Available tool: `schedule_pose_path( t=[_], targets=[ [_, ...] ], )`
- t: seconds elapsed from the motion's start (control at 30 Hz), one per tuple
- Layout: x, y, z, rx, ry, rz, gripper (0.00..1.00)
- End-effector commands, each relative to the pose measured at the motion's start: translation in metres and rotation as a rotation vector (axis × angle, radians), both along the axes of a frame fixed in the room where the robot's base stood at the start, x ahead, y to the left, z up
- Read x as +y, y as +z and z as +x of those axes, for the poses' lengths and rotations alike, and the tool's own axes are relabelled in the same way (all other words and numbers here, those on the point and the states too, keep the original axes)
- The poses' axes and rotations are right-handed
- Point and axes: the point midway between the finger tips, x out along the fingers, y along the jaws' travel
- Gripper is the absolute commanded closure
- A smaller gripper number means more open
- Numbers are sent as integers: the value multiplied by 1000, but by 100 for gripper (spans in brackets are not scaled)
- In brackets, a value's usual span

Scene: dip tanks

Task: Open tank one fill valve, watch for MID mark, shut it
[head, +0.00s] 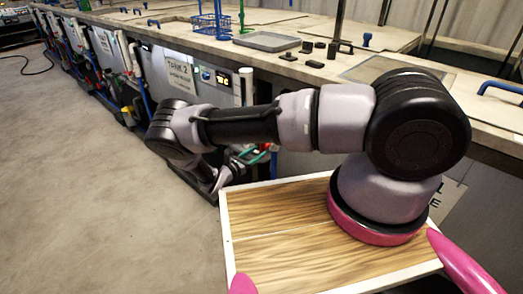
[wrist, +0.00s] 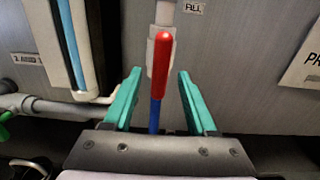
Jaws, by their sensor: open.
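A lever with a red grip (wrist: 161,65) and a blue lower part stands upright in the middle of the wrist view, in front of a white pipe fitting. My gripper (wrist: 159,78) is open, with one teal finger on each side of the lever and a visible gap to both. A small label, partly legible, sits beside the pipe above. In the head view my arm covers much of the tank front, and only bits of teal near my gripper (head: 262,154) show. I cannot make out a MID mark or a liquid level.
A white-framed part with a blue strip (wrist: 72,45) and a grey pipe (wrist: 55,107) lie left of my gripper. The TANK 2 sign (head: 178,70) and a lit display (head: 222,79) are on the tank fronts. Open floor (head: 90,190) lies at left.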

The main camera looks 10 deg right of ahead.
Motion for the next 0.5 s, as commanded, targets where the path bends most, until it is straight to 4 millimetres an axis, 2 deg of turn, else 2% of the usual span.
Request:
schedule_pose_path(
  t=[0.03,0.23,0.5],
  targets=[
    [11,0,-7,-1,4,2,43],
    [39,0,-28,0,2,0,43],
    [54,-1,-40,1,0,1,43]
  ],
)
